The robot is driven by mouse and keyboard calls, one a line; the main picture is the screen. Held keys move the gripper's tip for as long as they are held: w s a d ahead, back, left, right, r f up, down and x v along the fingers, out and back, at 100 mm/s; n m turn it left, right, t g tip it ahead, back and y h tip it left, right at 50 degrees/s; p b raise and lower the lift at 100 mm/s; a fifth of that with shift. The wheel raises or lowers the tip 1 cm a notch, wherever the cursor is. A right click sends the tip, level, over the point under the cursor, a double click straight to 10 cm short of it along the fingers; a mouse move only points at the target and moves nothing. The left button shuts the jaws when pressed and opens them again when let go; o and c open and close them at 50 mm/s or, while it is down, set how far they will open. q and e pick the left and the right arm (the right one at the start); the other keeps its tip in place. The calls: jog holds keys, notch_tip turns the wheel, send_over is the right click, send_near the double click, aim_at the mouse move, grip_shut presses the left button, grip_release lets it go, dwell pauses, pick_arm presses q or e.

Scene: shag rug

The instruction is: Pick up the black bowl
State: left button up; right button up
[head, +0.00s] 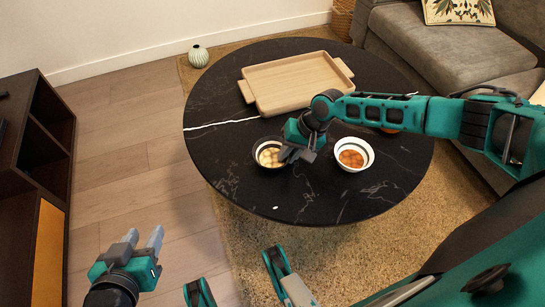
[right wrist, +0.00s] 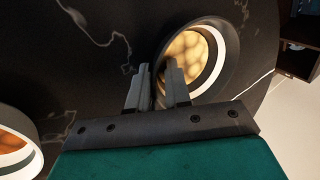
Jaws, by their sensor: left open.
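The black bowl (head: 258,160) stands on the round black table, dark outside with a white band inside and pale round pieces in it. It also shows in the right wrist view (right wrist: 222,75). My right gripper (head: 297,156) is at the bowl's right side in the head view. In the right wrist view my right gripper (right wrist: 157,75) has its fingers close together, astride the bowl's near wall, with the wall pinched between them. The fingertips are partly hidden against the bowl. My left gripper (head: 143,240) is open and empty, low at the left, away from the table.
A white bowl (head: 342,163) with orange pieces stands just right of my right gripper. A wooden tray (head: 262,98) lies behind on the table (head: 225,125). An orange thing (head: 390,131) is partly hidden under my right arm. The table's front is clear.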

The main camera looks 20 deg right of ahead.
grip_shut()
dwell(0.3)
